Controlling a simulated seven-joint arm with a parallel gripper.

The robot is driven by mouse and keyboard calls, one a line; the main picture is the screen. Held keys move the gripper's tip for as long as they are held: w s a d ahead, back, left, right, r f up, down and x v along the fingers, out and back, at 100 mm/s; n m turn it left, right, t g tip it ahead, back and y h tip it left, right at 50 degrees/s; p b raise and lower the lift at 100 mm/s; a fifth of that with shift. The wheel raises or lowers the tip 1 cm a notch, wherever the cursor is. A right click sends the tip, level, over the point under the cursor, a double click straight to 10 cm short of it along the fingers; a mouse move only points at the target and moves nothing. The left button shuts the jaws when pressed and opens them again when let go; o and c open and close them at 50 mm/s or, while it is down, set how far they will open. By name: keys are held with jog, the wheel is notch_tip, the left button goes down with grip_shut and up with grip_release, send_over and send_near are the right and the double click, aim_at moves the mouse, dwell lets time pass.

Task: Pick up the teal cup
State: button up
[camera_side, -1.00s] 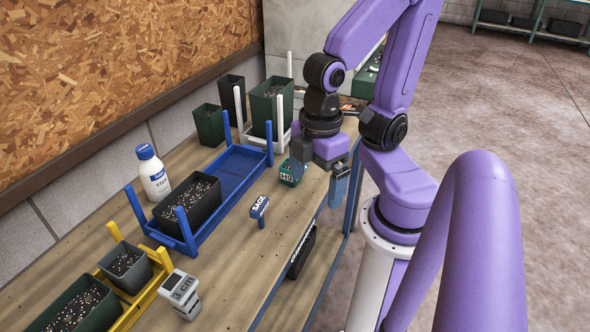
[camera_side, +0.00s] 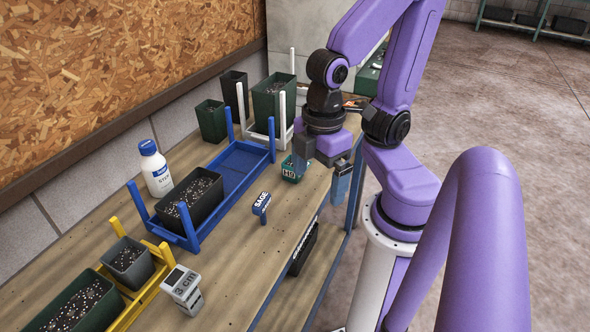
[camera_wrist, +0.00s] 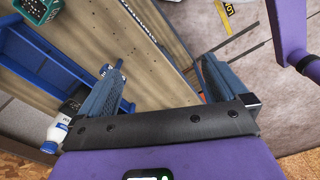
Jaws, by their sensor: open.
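The teal cup (camera_side: 290,173) is small, with a pale marking on its side, and stands on the wooden bench near its right edge. My gripper (camera_side: 321,170) is open, pointing down, just to the right of the cup. Its left finger overlaps the cup in the side view, so contact cannot be told. In the wrist view my gripper (camera_wrist: 159,66) has its fingers wide apart with nothing held between them. A teal, open-topped thing at the top left (camera_wrist: 33,9) looks like the cup, outside the fingers.
A blue rack (camera_side: 241,178) holding a dark soil planter (camera_side: 199,205) lies left of the cup. A SAGE marker (camera_side: 262,204) stands in front. A white rack with a green pot (camera_side: 273,103) is behind. A white bottle (camera_side: 156,172) stands far left. The bench edge is close right.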

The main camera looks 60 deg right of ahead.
jog(key=w+d+f+n+h, duration=0.1)
jog(key=w+d+f+h, duration=0.3)
jog(key=w+d+h, duration=0.25)
jog(key=n+h, duration=0.4)
jog(key=h, duration=0.3)
send_over(293, 180)
jog(key=shift+w+f+g, duration=0.1)
jog(key=shift+f+g, duration=0.2)
jog(key=shift+f, duration=0.5)
jog(key=shift+h, duration=0.25)
jog(key=shift+f, duration=3.3)
jog(key=shift+d+f, duration=0.15)
jog(key=shift+f, duration=0.15)
jog(key=shift+x, duration=2.35)
jog(key=shift+c, duration=0.3)
jog(key=c, duration=0.9)
